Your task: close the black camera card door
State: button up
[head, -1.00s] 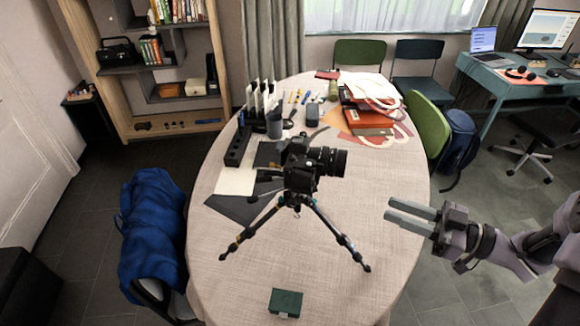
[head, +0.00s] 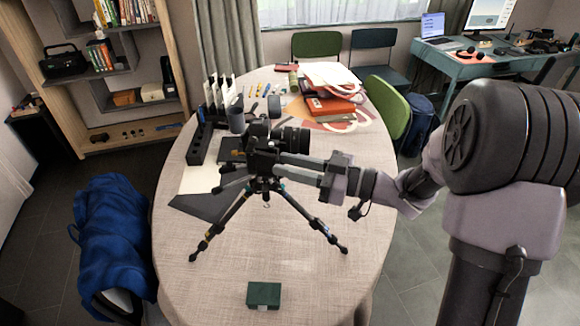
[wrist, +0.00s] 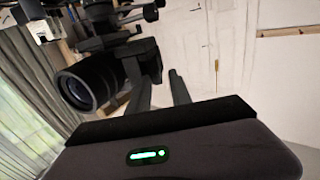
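The black camera (head: 264,136) stands upright on a small tripod (head: 228,222) on the table, its lens (head: 293,138) pointing right in the head view. The card door cannot be told apart from the dark body in either view. My gripper (head: 277,163) is at the camera's near side, just below the lens, with its two fingers apart and pointing left. In the wrist view the lens (wrist: 78,88) is left of my fingers and the camera body (wrist: 143,62) is by the left fingertip. Nothing shows between the fingers; I cannot tell whether they touch the camera.
A dark green box (head: 264,295) lies on the oval table (head: 330,285) near its front edge. A blue-draped chair (head: 112,240) is at the left. The table's front right is clear.

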grip_shut()
dwell(1.4)
